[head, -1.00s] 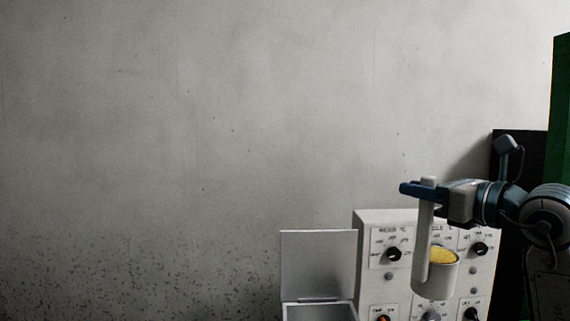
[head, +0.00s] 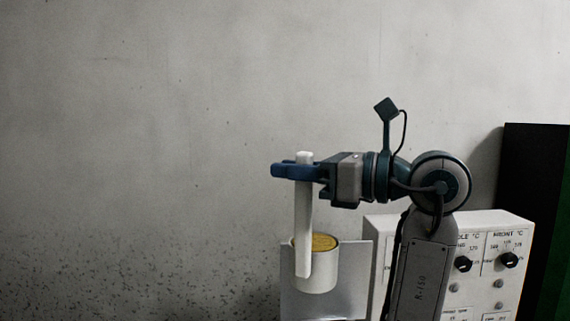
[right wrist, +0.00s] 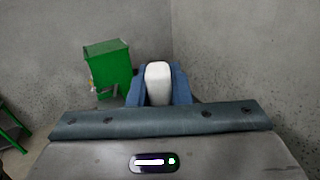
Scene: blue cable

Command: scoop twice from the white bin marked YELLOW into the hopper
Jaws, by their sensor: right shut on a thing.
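My right gripper (head: 297,171) is shut on the upright handle of a white scoop (head: 317,279). Yellow material (head: 316,242) shows inside the scoop's cup, which hangs level below the gripper. The right wrist view also shows the blue fingers of my right gripper (right wrist: 158,88) around the white top of the scoop's handle (right wrist: 158,75). In the head view the scoop is in front of a raised grey metal lid (head: 355,275); the opening below it is out of view. The white bin marked YELLOW is not visible, and my left gripper is not in view.
A white control panel (head: 490,240) with black knobs stands to the right, partly behind my right arm. A dark cabinet (head: 530,180) is at the far right. The right wrist view shows a green box (right wrist: 108,68). The wall area at left is clear.

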